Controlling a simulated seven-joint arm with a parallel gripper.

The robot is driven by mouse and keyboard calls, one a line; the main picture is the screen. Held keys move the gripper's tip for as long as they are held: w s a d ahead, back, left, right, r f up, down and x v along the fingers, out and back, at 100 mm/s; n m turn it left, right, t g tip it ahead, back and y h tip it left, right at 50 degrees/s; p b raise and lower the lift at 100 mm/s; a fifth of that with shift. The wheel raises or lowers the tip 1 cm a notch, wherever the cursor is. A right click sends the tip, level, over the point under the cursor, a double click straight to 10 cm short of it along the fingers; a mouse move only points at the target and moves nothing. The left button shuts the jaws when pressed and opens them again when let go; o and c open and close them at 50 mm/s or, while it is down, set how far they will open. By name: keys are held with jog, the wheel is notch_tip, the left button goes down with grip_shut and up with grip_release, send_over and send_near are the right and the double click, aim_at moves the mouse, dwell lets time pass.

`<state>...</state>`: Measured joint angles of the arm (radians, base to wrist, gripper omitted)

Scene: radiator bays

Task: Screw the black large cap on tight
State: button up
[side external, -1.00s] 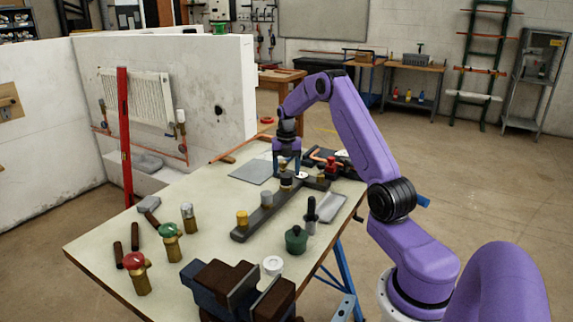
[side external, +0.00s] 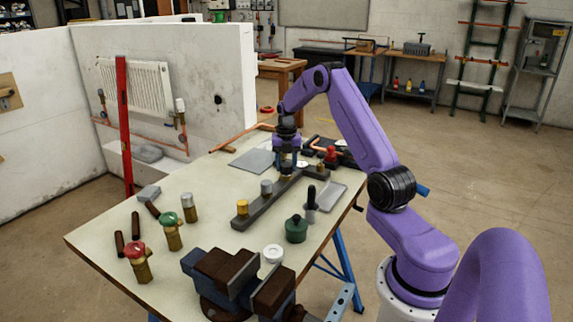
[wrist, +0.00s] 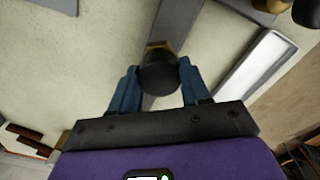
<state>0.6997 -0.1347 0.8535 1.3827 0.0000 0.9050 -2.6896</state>
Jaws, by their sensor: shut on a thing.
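The black large cap (wrist: 158,77) is a dark round cap seen from above in the wrist view. My gripper (wrist: 159,72) is shut on it, with a blue finger on each side. A brass edge (wrist: 160,46) shows just beyond the cap, over the grey bar. In the side external view, my gripper (side external: 286,171) points down at the far part of the grey bar (side external: 254,216), and its fingers mostly hide the cap. Whether the cap sits level on its brass fitting, and how far down, I cannot tell.
On the same bar stand a yellow-capped fitting (side external: 242,208) and a grey-capped one (side external: 266,188). A red-topped item (side external: 331,154) is close to the right of my gripper. A green pot (side external: 296,229), valves and a vise (side external: 235,278) fill the bench front.

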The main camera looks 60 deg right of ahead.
jog(key=m, duration=0.4)
jog(key=shift+m, duration=0.3)
jog(key=m, duration=0.6)
jog(key=shift+m, duration=0.4)
jog(key=m, duration=0.4)
jog(key=shift+m, duration=0.3)
jog(key=m, duration=0.6)
jog(key=shift+m, duration=0.4)
jog(key=m, duration=0.4)
jog(key=shift+m, duration=0.4)
jog(key=m, duration=0.3)
